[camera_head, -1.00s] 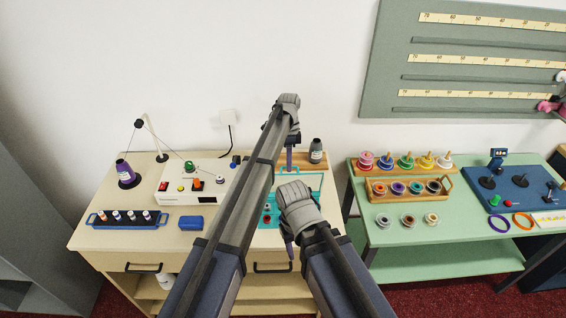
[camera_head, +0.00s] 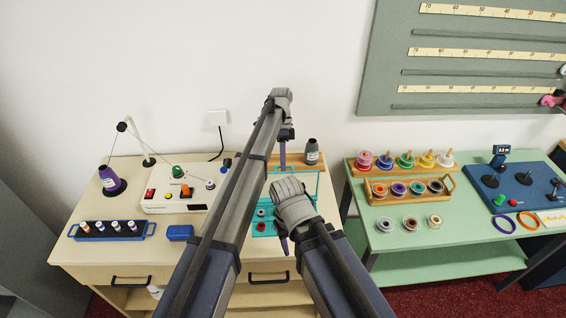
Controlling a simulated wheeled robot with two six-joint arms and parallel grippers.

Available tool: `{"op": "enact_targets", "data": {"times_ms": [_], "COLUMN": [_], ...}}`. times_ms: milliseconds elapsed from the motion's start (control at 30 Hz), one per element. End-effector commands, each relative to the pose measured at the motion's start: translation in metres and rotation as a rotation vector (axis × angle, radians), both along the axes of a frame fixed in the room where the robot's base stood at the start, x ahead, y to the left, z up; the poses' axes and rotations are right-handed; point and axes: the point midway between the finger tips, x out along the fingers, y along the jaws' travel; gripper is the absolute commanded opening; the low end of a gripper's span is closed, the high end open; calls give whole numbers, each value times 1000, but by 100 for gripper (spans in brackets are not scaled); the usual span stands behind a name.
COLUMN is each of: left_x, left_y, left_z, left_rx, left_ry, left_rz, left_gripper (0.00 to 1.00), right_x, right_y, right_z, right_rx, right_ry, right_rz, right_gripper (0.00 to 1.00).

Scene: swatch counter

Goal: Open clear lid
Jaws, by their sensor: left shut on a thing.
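A teal box (camera_head: 258,231) with small red and pale items in it sits on the wooden counter, partly hidden by my arms. Its clear lid (camera_head: 307,186), with a teal rim, shows behind and right of my arms. It appears raised, but its angle is hard to tell. My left gripper (camera_head: 283,160) points down at the lid's far edge, its purple fingers shut on the lid there. My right gripper (camera_head: 285,246) hangs in front of the box, mostly hidden behind its own wrist; its fingers cannot be made out.
A dark bottle (camera_head: 312,153) stands on a wooden strip behind the lid. Left are a white machine (camera_head: 178,198), a purple thread cone (camera_head: 110,181), a blue rack (camera_head: 111,230) and a blue block (camera_head: 180,232). A green table (camera_head: 440,256) with spools stands to the right, across a gap.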

Motion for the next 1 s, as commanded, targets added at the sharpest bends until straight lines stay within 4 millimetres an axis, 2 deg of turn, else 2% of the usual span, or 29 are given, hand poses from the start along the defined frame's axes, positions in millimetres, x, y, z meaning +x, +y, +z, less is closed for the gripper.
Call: {"op": "enact_targets", "data": {"times_ms": [167, 200, 433, 767, 1000], "left_x": [1, 1, 1, 1, 9], "left_y": [0, 0, 0, 0, 0], "left_z": [1, 1, 0, 2, 19], "left_rx": [-1, -2, -1, -1, -1], "left_ry": [0, 0, -1, -1, -1], "left_rz": [2, 1, 0, 0, 0], "left_gripper": [0, 16, 42, 42, 42], "right_x": [0, 0, 0, 0, 0], "right_y": [0, 0, 0, 0, 0], "right_z": [1, 1, 0, 2, 19], "right_rx": [0, 0, 0, 0, 0], "right_ry": [0, 0, 0, 0, 0], "right_rz": [0, 0, 0, 0, 1], "right_gripper": [50, 50, 50, 50, 50]}}
